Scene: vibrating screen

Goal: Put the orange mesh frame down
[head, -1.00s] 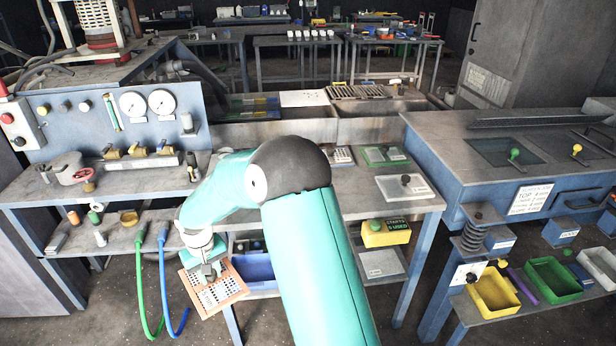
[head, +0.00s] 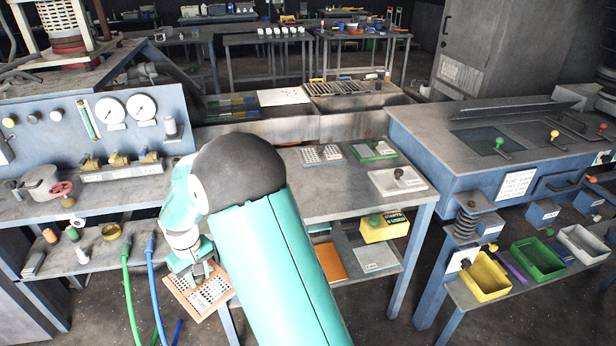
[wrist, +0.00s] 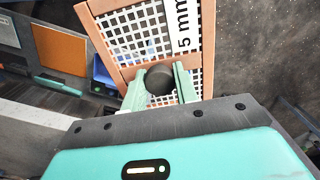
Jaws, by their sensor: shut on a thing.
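The orange mesh frame (head: 203,293) has an orange border, a white grid and a dark round knob. In the head view it hangs tilted below the bench's left part, at the end of my arm. My gripper (head: 196,270) is shut on it. In the wrist view my gripper (wrist: 160,84) has its two green fingers on either side of the dark knob, and the frame (wrist: 112,72) extends beyond them. A label reading "5 mm" lies across the mesh. Part of the frame is cut off by the wrist view's top edge.
The bench top (head: 325,190) holds a white-grid panel (head: 321,154), a green-edged panel (head: 372,150) and a white panel with a knob (head: 397,181). Its lower shelf has a yellow bin (head: 384,230) and an orange panel (head: 329,262). Green and blue hoses (head: 155,290) hang left of my gripper.

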